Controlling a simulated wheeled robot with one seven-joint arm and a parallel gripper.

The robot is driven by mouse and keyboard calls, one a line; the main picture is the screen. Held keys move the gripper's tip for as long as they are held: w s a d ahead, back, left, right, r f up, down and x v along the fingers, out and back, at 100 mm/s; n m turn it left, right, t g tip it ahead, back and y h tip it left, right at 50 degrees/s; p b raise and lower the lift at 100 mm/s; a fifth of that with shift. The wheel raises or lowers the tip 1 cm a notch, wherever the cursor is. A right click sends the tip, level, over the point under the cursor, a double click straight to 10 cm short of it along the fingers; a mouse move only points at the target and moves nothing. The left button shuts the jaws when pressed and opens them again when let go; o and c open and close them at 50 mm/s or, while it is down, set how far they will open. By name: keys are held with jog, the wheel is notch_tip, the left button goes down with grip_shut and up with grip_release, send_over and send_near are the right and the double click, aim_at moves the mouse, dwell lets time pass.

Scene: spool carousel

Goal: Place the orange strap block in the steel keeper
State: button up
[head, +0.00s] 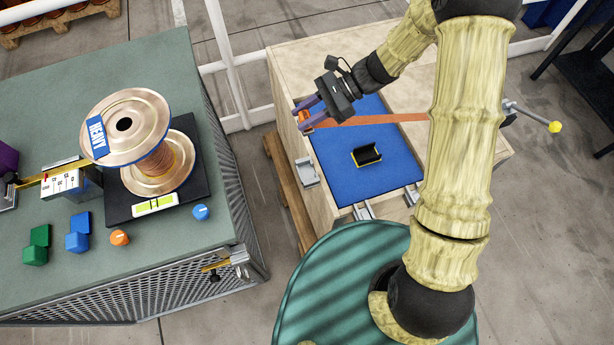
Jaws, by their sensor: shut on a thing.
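My gripper (309,112) is over the left edge of the wooden box, its purple fingers shut on the orange strap block (303,116). The fingers partly hide the block. An orange strap (385,119) runs from near the block to the right across the blue surface and passes behind my arm. The steel keeper (307,172), a small grey bracket, sits at the left edge of the blue surface, below the gripper in the picture. The block and the keeper are apart.
A black cradle with yellow edges (367,154) stands on the blue surface (340,185). Metal latches (364,211) sit at its near edge. On the left, a green bench (120,270) carries a copper spool (150,140) and several coloured blocks and knobs. A white rail (232,75) runs behind.

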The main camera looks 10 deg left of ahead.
jog(key=b, duration=1.6)
send_over(307, 174)
notch_tip(307, 174, down, 17)
jog(key=shift+r+p, duration=0.25)
jog(key=shift+p, duration=0.05)
jog(key=shift+f, duration=3.15)
jog(key=shift+f, duration=1.9)
jog(key=o, duration=1)
